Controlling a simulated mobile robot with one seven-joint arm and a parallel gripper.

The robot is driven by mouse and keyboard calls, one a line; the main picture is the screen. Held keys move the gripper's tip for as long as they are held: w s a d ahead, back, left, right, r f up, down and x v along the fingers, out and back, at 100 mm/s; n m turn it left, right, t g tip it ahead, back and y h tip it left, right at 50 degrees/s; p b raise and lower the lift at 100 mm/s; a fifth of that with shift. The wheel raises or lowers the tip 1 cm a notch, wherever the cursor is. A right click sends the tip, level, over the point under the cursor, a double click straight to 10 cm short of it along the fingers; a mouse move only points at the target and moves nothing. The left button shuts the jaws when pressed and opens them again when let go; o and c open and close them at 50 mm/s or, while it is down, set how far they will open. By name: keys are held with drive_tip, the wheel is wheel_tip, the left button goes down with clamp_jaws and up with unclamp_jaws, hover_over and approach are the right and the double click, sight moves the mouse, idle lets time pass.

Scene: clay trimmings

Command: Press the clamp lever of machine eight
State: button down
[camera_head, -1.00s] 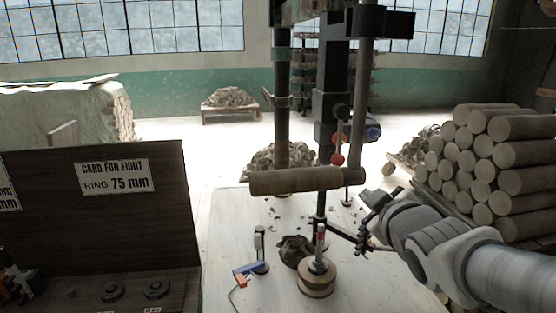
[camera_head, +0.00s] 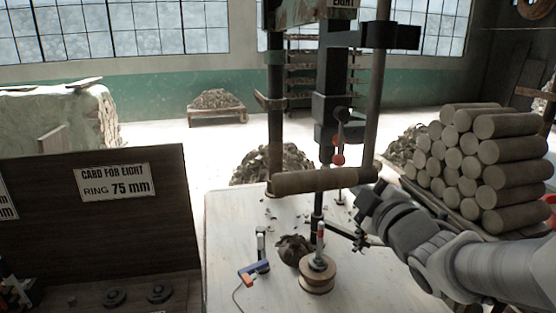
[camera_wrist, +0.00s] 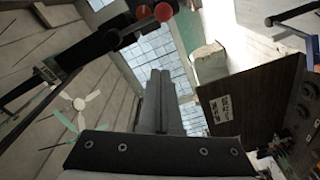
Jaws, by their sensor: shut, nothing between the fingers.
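Machine eight (camera_head: 328,90) is a dark upright column with side posts and a sign reading EIGHT at the top edge. A small lever (camera_head: 338,142) with a red ball at its lower end and a dark knob above hangs at the column. I cannot be sure that it is the clamp lever. My gripper (camera_head: 364,204) is right of and below the red ball, apart from it in the picture, beside the right end of a clay roll. In the wrist view, the shut, empty fingers (camera_wrist: 160,100) point up, and a red ball (camera_wrist: 162,12) shows beyond them at the top.
The brown roll (camera_head: 322,181) crosses in front of the column. A red-tipped upright handle on a round base (camera_head: 317,275), a dark lump (camera_head: 293,249) and a blue-handled tool (camera_head: 253,270) are on the pale table (camera_head: 222,225). A card board (camera_head: 90,235) stands left; stacked clay logs (camera_head: 485,165) lie right.

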sight(340, 162)
drive_tip(key=shift+w, duration=0.15)
drive_tip(key=w, duration=0.3)
drive_tip(key=w+p, duration=0.1)
drive_tip(key=w, duration=0.3)
drive_tip(key=w+f+p, duration=0.1)
drive_tip(key=w, duration=0.2)
drive_tip(key=shift+w+a, duration=0.15)
drive_tip(key=shift+w, duration=0.25)
drive_tip(key=shift+w+d+f, duration=0.2)
drive_tip(key=shift+d, duration=0.15)
drive_tip(key=shift+f, duration=0.1)
drive_tip(key=shift+d+f+b, duration=0.1)
drive_tip(key=shift+d+b, duration=0.15)
drive_tip(key=shift+b, duration=0.05)
drive_tip(key=shift+d+n, duration=0.1)
drive_tip(key=shift+n, duration=0.3)
